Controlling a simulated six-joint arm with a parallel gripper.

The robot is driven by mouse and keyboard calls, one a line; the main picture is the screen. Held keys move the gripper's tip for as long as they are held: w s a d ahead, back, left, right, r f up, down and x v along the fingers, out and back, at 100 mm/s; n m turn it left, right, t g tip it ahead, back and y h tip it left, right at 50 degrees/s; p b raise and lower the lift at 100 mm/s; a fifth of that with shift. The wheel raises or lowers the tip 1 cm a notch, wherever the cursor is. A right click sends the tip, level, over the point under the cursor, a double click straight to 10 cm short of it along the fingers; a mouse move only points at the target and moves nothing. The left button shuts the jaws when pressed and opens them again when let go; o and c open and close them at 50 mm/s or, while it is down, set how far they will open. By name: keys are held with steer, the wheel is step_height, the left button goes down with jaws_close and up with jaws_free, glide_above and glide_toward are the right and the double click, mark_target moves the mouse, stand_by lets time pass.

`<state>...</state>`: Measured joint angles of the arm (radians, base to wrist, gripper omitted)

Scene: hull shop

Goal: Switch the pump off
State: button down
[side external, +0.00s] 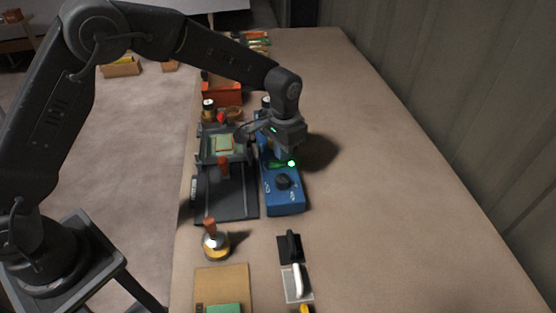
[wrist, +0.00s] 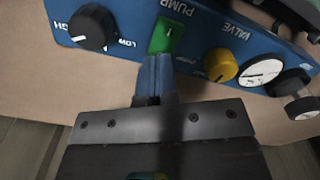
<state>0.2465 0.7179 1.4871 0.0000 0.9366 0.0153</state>
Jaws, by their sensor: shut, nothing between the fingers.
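The pump panel is a blue box (side external: 286,203) on the bench, also seen in the wrist view (wrist: 125,13). A green switch (wrist: 165,38) with a small white mark sits under the word PUMP. A bright green light (side external: 291,163) glows on the box in the side view. My gripper (wrist: 158,60) is shut and empty, with its fingertips close beside the near edge of the green switch; whether they touch it I cannot tell. In the side view my gripper (side external: 284,153) is over the box and partly hides it.
A black knob (wrist: 93,27) between HIGH and LOW sits on one side of the switch. A yellow knob (wrist: 220,64), marked VALVE, and a white gauge (wrist: 260,71) sit on the other. A dark tray (side external: 229,197) lies left of the box. The bench's right side is clear.

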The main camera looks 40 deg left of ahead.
steer(key=shift+f, duration=0.8)
stand_by(0.4)
steer(key=shift+r, duration=3.55)
